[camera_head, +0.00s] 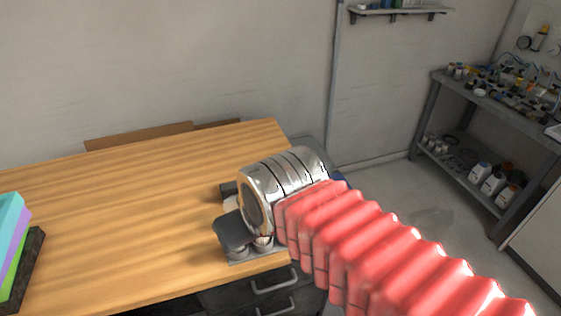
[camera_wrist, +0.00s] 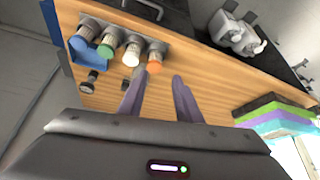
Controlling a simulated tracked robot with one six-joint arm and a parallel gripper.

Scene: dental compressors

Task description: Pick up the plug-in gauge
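My gripper (camera_wrist: 160,80) is open, with its two dark fingers apart and nothing between them in the wrist view. A row of beige cylindrical fittings stands in a grey holder (camera_wrist: 170,47) just beyond the fingertips. Their ends are blue (camera_wrist: 76,43), green (camera_wrist: 105,50), white (camera_wrist: 131,58) and orange (camera_wrist: 153,67); the orange one is closest to the fingers. Small dark pieces (camera_wrist: 92,76) lie beside the row, one partly hidden by the left finger. I cannot tell which piece is the plug-in gauge. In the head view my silver wrist hides most of the holder (camera_head: 238,256).
The wooden table (camera_head: 120,215) is clear across its middle. Drawers with handles (camera_head: 275,285) are below. A grey pump-like unit (camera_wrist: 238,32) shows in the wrist view. A metal shelf (camera_head: 490,105) stands right.

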